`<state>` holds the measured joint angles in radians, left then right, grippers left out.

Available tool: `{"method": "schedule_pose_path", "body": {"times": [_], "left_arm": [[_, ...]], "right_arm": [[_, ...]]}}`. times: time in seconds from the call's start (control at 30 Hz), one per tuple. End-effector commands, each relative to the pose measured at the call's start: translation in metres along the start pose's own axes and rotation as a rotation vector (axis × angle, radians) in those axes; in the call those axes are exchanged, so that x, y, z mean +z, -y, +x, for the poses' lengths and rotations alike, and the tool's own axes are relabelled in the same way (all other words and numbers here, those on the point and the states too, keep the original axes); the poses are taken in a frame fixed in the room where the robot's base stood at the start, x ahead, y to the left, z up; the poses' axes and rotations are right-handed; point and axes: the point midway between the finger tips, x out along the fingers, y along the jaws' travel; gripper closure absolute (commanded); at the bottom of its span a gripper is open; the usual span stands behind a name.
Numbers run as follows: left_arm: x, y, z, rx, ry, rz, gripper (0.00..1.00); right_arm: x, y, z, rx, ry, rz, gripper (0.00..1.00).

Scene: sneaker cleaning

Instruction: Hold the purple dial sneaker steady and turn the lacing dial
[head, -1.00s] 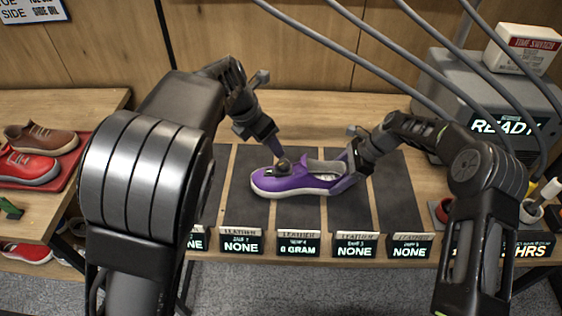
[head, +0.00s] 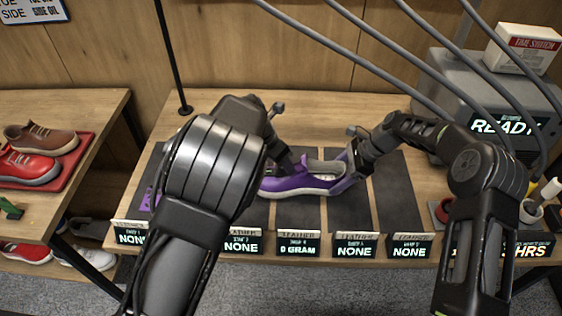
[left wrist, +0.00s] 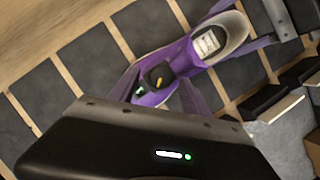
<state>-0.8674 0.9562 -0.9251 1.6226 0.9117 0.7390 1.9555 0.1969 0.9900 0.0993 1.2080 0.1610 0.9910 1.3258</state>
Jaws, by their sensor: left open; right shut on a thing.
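The purple sneaker (head: 300,184) with its white sole sits on a dark mat panel of the bench, toe to the left. Its toe is hidden behind my left arm in the head view. The dark lacing dial (left wrist: 158,76), with a yellow mark, shows on the sneaker in the left wrist view. My left gripper (left wrist: 160,92) is open, with its fingers on either side of the dial; contact cannot be told. It is partly hidden by its arm in the head view (head: 290,160). My right gripper (head: 349,168) is shut on the sneaker's heel end.
Small display signs (head: 299,249) line the bench's front edge. A grey machine (head: 470,90) reading READY stands at the right, near cups with tools (head: 535,205). A side table at the left holds red and brown shoes (head: 40,150). Dark panels beside the sneaker are bare.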

Motion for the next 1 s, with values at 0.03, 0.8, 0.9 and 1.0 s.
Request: {"method": "schedule_pose_path", "body": {"times": [0.03,0.8,0.9,1.0], "left_arm": [[0.0001,0.0000,0.0035,0.000,0.000,0.001,0.44],[0.0005,0.0003,0.0065,0.000,0.001,0.001,0.80],[0.0005,0.0003,0.0064,0.000,0.001,0.001,0.88],[0.0005,0.0002,0.0064,0.000,0.001,0.001,0.96]], "right_arm": [[-0.0003,-0.0002,0.0004,0.001,0.000,0.000,0.87],[-0.0002,-0.0003,0.0006,0.001,0.000,-0.001,0.87],[-0.0002,-0.0003,0.0006,0.001,0.000,-0.001,0.87],[-0.0002,-0.0003,0.0006,0.001,0.000,-0.001,0.87]]}}
